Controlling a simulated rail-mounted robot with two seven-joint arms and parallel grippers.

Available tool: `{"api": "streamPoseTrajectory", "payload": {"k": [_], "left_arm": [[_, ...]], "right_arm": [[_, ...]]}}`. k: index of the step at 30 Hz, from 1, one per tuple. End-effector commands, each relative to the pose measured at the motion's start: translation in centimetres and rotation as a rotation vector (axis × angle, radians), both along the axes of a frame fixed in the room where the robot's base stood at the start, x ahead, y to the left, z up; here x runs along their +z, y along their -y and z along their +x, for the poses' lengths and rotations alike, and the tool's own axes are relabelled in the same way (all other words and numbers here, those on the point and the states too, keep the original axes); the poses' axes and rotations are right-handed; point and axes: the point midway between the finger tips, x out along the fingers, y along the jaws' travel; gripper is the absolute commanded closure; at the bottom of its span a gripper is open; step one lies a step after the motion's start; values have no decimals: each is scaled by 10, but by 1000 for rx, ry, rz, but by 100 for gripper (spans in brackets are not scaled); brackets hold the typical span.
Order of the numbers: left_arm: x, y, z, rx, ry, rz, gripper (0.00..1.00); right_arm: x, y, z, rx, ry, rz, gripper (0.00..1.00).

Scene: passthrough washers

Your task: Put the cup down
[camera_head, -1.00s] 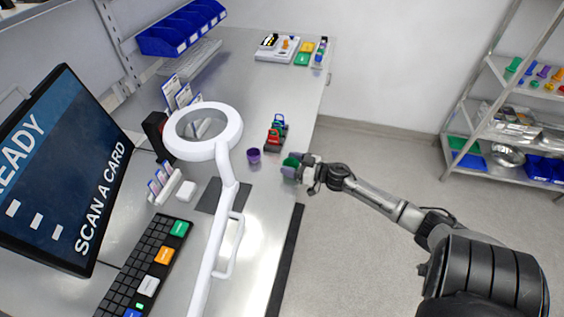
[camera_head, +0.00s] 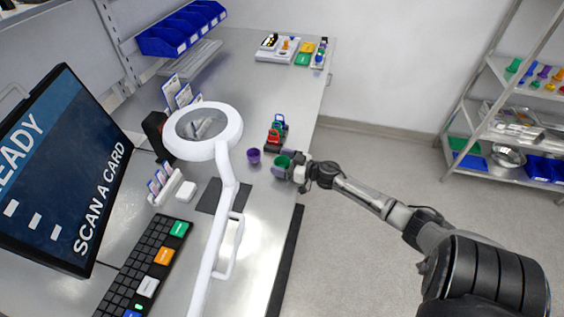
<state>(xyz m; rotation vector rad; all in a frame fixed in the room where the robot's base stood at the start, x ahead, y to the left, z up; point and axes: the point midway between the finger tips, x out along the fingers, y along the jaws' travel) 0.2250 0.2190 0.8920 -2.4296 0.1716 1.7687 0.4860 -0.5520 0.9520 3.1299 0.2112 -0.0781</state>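A green cup (camera_head: 282,162) is at my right gripper (camera_head: 284,167), near the right edge of the metal table. The gripper's fingers lie around the cup's sides and appear shut on it. I cannot tell whether the cup's base touches the table. A small purple cup (camera_head: 254,156) stands on the table just left of the green cup, apart from it. My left gripper is not in view.
Red, green and blue clamp-like items (camera_head: 276,132) stand just behind the cups. A white ring magnifier lamp (camera_head: 236,128) rises left of them. A monitor (camera_head: 62,170) and keypad (camera_head: 150,262) are at left. Bare table lies in front of the cups.

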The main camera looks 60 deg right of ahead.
Motion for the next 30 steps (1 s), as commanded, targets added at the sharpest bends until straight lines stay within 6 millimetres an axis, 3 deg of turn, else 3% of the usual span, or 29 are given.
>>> {"api": "streamPoseTrajectory", "payload": {"k": [11, 14, 30], "left_arm": [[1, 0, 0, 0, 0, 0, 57], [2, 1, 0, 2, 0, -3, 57], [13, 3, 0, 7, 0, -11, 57]], "right_arm": [[4, 0, 0, 1, 0, -1, 13], [3, 1, -8, 1, -2, 1, 13], [8, 13, -95, -1, -3, 1, 13]]}}
